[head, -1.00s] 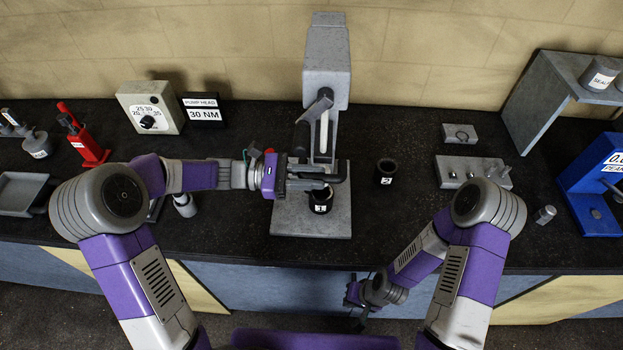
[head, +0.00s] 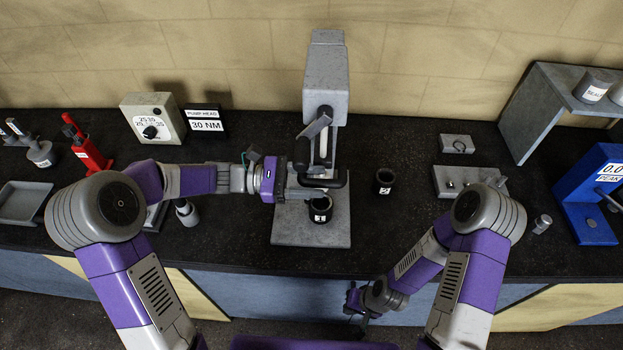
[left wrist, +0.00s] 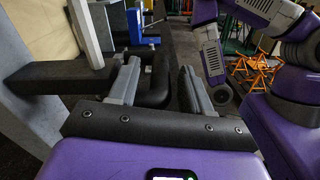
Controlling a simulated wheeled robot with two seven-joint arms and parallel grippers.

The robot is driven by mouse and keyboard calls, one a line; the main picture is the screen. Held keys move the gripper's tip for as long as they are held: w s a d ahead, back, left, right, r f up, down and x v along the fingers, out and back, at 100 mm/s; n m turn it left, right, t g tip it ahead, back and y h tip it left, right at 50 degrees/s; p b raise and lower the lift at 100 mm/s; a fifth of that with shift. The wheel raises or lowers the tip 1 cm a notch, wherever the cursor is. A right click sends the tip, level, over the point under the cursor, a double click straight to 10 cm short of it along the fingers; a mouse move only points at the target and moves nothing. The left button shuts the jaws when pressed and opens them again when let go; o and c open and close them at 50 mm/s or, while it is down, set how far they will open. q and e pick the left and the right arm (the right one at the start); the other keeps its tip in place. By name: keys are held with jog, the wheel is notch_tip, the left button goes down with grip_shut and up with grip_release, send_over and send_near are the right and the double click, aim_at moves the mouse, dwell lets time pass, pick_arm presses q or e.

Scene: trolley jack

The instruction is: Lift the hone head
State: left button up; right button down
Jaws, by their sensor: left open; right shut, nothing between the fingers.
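The hone machine (head: 326,85) is a grey column on a grey base plate. Its head has a black U-shaped handle (head: 335,184) low in front of the column, above a black cup marked 1 (head: 320,212). My left gripper (head: 312,192) comes in from the left and is open at the handle. In the left wrist view its two fingers (left wrist: 158,85) are spread, with part of the black handle (left wrist: 153,88) showing between them; contact cannot be told. My right gripper (head: 355,303) is shut and empty, low in front of the bench edge.
A second black cup marked 2 (head: 384,181) stands right of the base plate. A grey block with small parts (head: 465,180) and a blue gauge stand (head: 592,200) are further right. A red tool (head: 88,150) and a dial box (head: 153,118) stand left. The bench front is clear.

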pick_arm(q)
jog(key=a, duration=0.7)
jog(key=shift+a, duration=0.25)
